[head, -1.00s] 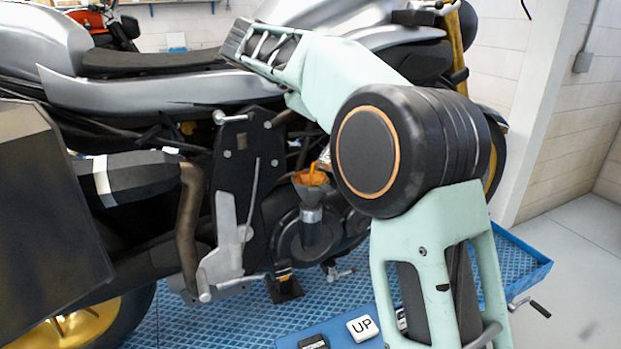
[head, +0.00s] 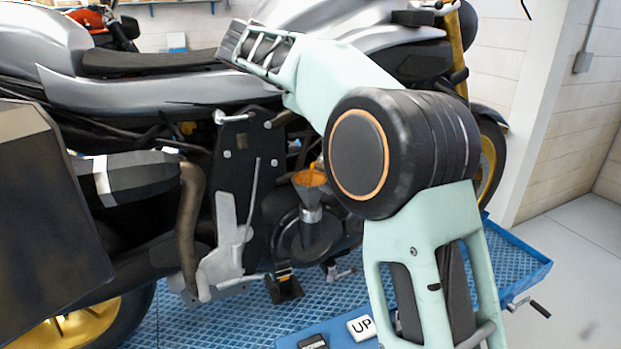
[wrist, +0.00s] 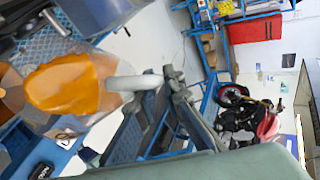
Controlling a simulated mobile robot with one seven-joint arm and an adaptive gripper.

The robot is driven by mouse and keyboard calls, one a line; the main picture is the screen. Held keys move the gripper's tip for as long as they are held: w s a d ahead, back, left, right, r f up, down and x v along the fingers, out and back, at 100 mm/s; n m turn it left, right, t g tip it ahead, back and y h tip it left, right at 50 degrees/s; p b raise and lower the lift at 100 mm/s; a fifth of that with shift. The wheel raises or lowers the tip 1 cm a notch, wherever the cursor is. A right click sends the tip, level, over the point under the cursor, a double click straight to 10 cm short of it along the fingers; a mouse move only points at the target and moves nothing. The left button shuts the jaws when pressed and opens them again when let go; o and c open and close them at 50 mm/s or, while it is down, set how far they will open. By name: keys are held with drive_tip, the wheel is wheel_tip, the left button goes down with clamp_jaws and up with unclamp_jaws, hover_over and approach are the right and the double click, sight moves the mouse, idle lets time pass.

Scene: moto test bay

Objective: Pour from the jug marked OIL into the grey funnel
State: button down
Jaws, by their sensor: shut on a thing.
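The grey funnel (head: 311,194) stands upright in the motorcycle's engine side in the head view. Orange liquid shows at its mouth, and a thin orange stream (head: 313,167) comes down into it from above. The jug (wrist: 70,88) is clear, holds orange oil and lies strongly tilted across the left of the wrist view; its OIL marking cannot be read. My gripper (wrist: 172,84) is shut on the jug's pale handle. In the head view my arm hides the gripper and the jug, just right of and above the funnel.
The motorcycle (head: 160,90) stands on a blue lift platform (head: 230,318), with its levers and exhaust left of the funnel. A block marked UP (head: 361,327) sits at the platform's front edge. A red cabinet (wrist: 256,29) and a second motorcycle (wrist: 245,112) stand farther off.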

drive_tip(key=shift+w+a+r+h, duration=0.25)
drive_tip(key=shift+a+r+h, duration=0.5)
drive_tip(key=shift+r+h, duration=0.15)
idle(3.4)
drive_tip(key=shift+a+n, duration=0.1)
drive_tip(key=shift+n, duration=0.2)
idle(0.7)
drive_tip(key=shift+w+a+r, duration=0.1)
drive_tip(key=shift+a+r, duration=0.05)
drive_tip(key=shift+r, duration=0.05)
idle(0.7)
